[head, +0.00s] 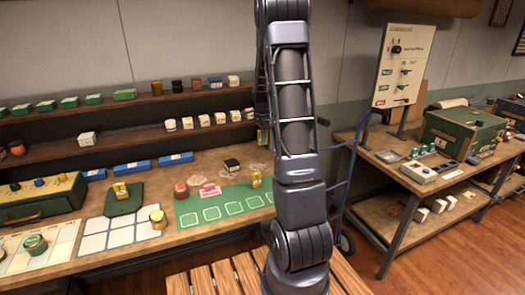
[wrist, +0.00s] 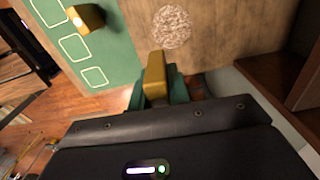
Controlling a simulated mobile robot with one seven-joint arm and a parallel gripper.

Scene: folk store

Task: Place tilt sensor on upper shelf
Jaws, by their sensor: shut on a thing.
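My gripper (wrist: 158,100) is shut on a yellow, block-like piece (wrist: 155,72), which I take to be the tilt sensor. Green parts show beside the yellow piece, and I cannot tell whether they belong to it or to the fingers. It is held over the workbench, with wooden shelving close on the right in the wrist view. In the head view my arm hides most of the gripper. The upper shelf (head: 195,95) runs along the back wall with green boxes, small jars and pale blocks on it. The lower shelf (head: 105,147) also carries small items.
A green mat (head: 215,212) with white outlined squares lies on the workbench, and it also shows in the wrist view (wrist: 112,45). A yellow block (wrist: 85,18) stands on it. Blue boxes (head: 132,168) sit under the lower shelf. A blue hand truck (head: 345,185) stands right of the bench.

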